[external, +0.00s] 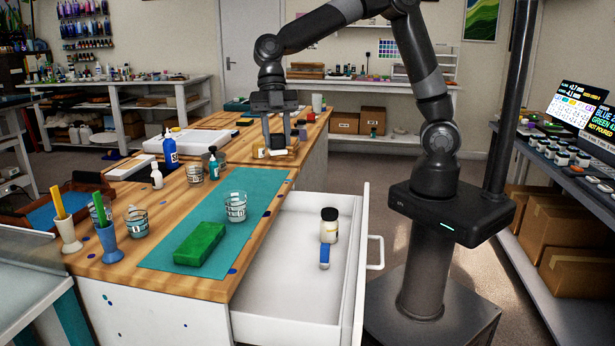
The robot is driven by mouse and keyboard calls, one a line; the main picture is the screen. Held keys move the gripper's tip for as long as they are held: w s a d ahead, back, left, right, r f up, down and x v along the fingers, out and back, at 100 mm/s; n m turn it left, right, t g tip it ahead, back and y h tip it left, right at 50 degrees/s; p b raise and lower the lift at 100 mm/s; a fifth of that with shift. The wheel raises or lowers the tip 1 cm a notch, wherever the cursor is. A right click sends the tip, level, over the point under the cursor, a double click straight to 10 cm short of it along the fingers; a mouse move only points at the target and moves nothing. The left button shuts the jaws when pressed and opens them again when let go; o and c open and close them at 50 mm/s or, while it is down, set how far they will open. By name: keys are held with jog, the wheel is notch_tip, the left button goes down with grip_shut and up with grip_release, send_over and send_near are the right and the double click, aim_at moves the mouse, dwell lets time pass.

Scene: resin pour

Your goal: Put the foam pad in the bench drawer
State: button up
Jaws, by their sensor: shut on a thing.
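A thick green block (200,243), which looks like the foam pad, lies flat on the teal mat (165,257) at the near end of the wooden bench. The bench drawer (290,278) is pulled out to the right. A white jar with a dark lid (329,226) and a small blue item (324,256) are inside it, with bare floor around them. My gripper (278,147) is at the far part of the bench, well away from the green block.
A glass cup (235,207) stands on the mat beside the green block. Several cups and bottles, including a blue bottle (170,152), stand along the bench's left side. Small jars are close around my gripper. The drawer's front panel (358,275) stands up at its right.

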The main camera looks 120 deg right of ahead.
jog(key=s+a+n+g, duration=0.1)
jog(key=s+a+n, duration=0.25)
jog(key=a, duration=0.55)
notch_tip(320, 180, down, 20)
jog(key=w, duration=0.1)
jog(key=w+a+f, duration=0.1)
jog(key=a+f, duration=0.1)
jog(key=a, duration=0.1)
jog(key=w+a+f, duration=0.2)
jog(key=a, duration=0.2)
jog(key=w+a+f, duration=0.1)
jog(key=a+f, duration=0.2)
jog(key=shift+w+a+f, duration=0.1)
jog(key=shift+w+a, duration=0.15)
jog(key=shift+a, duration=0.05)
jog(key=shift+f, duration=2)
jog(key=o, duration=1)
jog(key=shift+f, duration=0.15)
